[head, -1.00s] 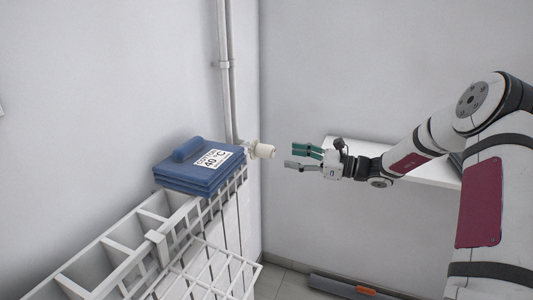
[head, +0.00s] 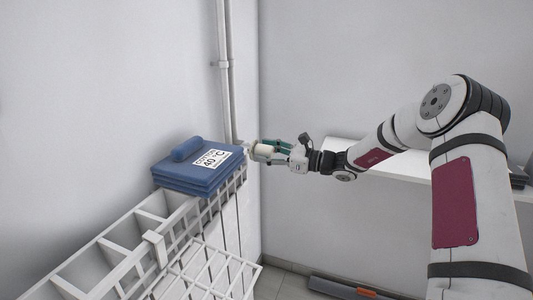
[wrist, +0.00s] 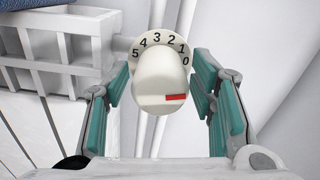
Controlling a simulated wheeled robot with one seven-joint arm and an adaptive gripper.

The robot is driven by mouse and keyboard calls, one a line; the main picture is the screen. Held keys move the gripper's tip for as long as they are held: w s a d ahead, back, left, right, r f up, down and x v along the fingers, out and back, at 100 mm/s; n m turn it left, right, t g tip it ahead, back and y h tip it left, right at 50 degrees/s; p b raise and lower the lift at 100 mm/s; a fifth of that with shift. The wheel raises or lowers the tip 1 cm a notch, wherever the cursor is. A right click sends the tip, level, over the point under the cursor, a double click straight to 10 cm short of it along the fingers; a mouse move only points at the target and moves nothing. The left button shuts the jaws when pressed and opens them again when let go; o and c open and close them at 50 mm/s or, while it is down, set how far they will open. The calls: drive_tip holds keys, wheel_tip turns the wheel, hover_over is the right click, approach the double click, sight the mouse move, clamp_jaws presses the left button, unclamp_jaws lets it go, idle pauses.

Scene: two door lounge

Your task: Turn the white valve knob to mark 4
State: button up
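The white valve knob (wrist: 158,72) sits on a white collar numbered 0 to 5 (wrist: 178,46) in the wrist view. A red mark (wrist: 175,97) on the knob's front lies to the right, on the side of the 0. My gripper (wrist: 160,82) is open, with one green-padded finger on each side of the knob and a narrow gap showing at both sides. In the head view my gripper (head: 264,152) reaches the knob (head: 265,148) from the right, and the fingers partly hide it.
A white radiator (head: 153,238) with a rack stands to the left of the knob. Folded blue cloth (head: 180,180) with a "COTTON 40 °C" label lies on it. White pipes (head: 227,75) rise behind the knob. A white shelf (head: 405,172) is behind my arm.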

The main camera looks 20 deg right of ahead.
drive_tip(key=c, duration=0.8)
drive_tip(key=shift+o, duration=0.2)
